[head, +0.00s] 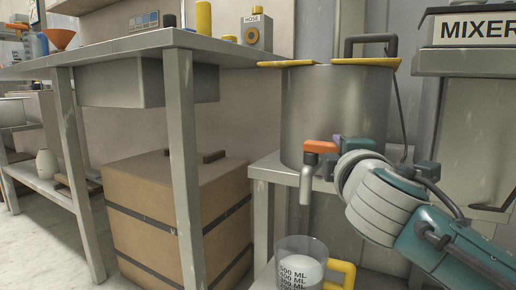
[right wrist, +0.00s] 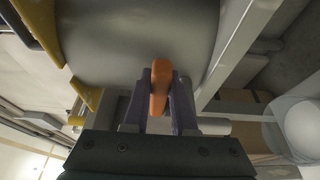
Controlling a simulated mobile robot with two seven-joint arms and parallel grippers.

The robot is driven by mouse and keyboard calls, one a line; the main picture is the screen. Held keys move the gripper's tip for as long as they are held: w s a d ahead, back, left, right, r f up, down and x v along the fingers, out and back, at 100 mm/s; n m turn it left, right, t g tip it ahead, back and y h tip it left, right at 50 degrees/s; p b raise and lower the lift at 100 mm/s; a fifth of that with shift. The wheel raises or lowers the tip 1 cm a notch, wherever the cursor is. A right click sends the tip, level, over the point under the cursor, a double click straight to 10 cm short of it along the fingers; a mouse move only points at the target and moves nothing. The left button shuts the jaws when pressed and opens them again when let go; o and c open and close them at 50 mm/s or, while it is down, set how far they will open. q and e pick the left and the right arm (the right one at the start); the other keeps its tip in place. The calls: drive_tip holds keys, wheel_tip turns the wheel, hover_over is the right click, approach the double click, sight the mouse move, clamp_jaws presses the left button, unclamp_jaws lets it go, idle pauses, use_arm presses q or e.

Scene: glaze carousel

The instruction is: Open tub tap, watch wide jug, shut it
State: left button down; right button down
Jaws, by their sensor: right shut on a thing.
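The metal tub (head: 335,105) stands on a grey stand, with a tap low on its front. The tap's orange handle (head: 320,146) points left in the head view, above the grey spout (head: 306,184). My right gripper (head: 336,146) is shut on this handle. In the right wrist view the orange handle (right wrist: 159,88) sits between the two fingers. The clear wide jug (head: 288,246), with a yellow handle and printed ML marks, stands below the spout. A pale patch shows inside it; its level is unclear. I see no stream between spout and jug. My left gripper is out of view.
A grey workbench (head: 130,46) stands at left, with a cardboard box (head: 160,210) beneath it. A hose box (head: 256,32) is on the bench. The mixer (head: 470,45) stands at the right, close to my right arm. The tub stand's edge (head: 268,172) is near the spout.

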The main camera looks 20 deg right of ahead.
drive_tip(key=c, duration=0.7)
unclamp_jaws()
drive_tip(key=shift+s+a, duration=0.15)
drive_tip(key=p+v, duration=0.3)
drive_tip(key=v, duration=0.6)
drive_tip(key=shift+s+a+p, duration=0.1)
drive_tip(key=shift+s+p, duration=0.2)
